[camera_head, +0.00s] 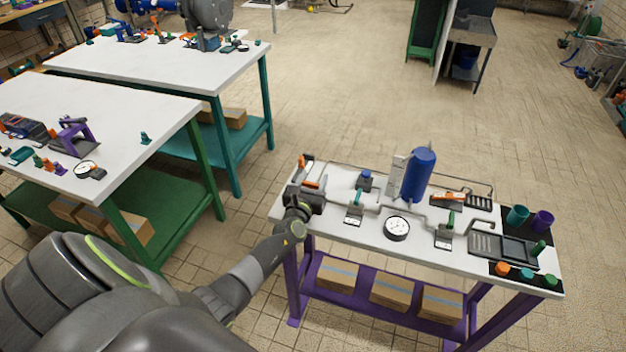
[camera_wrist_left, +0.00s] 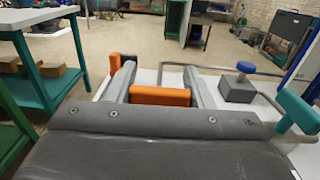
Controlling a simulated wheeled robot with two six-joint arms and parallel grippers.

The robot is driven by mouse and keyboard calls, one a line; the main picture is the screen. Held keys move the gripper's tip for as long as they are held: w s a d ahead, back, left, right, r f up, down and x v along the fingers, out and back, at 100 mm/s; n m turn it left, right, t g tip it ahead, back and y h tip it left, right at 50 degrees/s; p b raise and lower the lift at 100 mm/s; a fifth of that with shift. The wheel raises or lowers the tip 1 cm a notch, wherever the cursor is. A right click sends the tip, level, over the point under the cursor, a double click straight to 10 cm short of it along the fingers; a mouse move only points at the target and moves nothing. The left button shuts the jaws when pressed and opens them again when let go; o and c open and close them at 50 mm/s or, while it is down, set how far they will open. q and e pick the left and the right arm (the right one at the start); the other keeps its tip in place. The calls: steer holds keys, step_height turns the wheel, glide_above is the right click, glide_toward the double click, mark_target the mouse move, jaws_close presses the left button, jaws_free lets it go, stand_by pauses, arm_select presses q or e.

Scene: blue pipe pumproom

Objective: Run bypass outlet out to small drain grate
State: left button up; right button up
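My left gripper (camera_head: 309,190) reaches over the left end of the purple-legged bench. In the left wrist view its two grey fingers (camera_wrist_left: 161,88) are apart, with an orange bar (camera_wrist_left: 160,96) between them; I cannot tell whether they touch it. This bar also shows in the head view (camera_head: 311,185). A second orange handle (camera_wrist_left: 115,63) stands left of the fingers. A thin grey pipe (camera_head: 375,169) runs along the bench's back. A small dark grate (camera_head: 479,202) lies at the back right, and a larger tray with slots (camera_head: 517,250) lies at the front right. My right gripper is not in view.
A blue tank (camera_head: 418,174), a round gauge (camera_head: 397,228) and green-handled valves (camera_head: 355,208) stand on the bench. An orange-topped device (camera_head: 449,197) is left of the small grate. Teal (camera_head: 517,215) and purple (camera_head: 542,221) cups stand right.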

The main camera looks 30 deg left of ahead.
arm_select(q)
steer(key=o, duration=0.4)
steer(key=shift+r, duration=0.1)
steer(key=shift+o, duration=0.2)
steer(key=shift+s, duration=0.15)
steer(key=b+v, duration=0.1)
steer(key=v, duration=1.6)
steer(key=shift+d, duration=0.15)
